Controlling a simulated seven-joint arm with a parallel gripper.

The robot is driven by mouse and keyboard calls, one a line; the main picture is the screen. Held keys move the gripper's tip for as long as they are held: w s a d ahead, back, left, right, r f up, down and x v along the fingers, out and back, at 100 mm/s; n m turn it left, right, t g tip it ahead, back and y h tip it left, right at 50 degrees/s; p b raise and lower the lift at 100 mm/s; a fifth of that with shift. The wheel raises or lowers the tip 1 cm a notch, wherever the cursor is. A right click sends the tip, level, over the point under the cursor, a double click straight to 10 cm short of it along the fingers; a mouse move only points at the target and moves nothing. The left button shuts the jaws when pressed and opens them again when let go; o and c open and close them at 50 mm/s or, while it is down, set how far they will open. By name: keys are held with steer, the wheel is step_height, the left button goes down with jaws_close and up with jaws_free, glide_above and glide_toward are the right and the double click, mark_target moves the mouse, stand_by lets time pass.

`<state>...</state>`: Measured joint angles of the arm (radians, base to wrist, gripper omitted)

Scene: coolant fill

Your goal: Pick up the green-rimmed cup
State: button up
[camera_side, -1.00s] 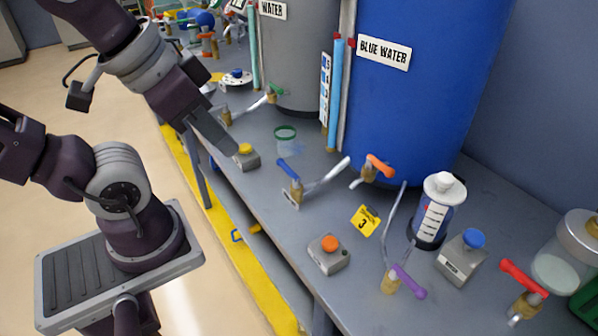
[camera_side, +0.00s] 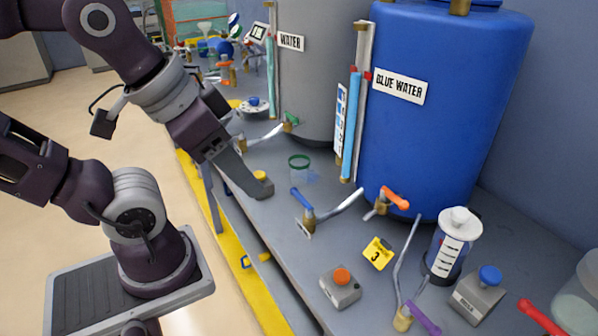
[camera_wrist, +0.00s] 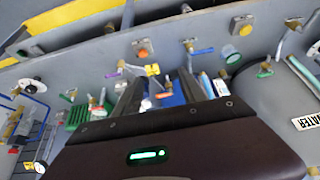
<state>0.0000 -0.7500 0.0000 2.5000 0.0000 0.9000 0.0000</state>
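The green-rimmed cup (camera_side: 300,170) is clear and stands upright on the grey bench in front of the grey water tank. In the wrist view the cup (camera_wrist: 231,54) shows at the upper right, outside the space between my fingers. My gripper (camera_side: 262,188) is left of the cup and nearer the bench's front edge, apart from it. In the side view it overlaps the yellow-button box. In the wrist view my gripper's (camera_wrist: 160,88) two dark fingers stand apart with nothing held between them.
A yellow-button box (camera_side: 260,175) is close to my fingers. A blue-handled valve (camera_side: 303,203) with a pipe stands right of the cup. Behind are the grey tank (camera_side: 310,65) and blue tank (camera_side: 440,130). An orange-button box (camera_side: 341,286) sits nearer the camera.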

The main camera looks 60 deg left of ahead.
steer(key=o, duration=0.6)
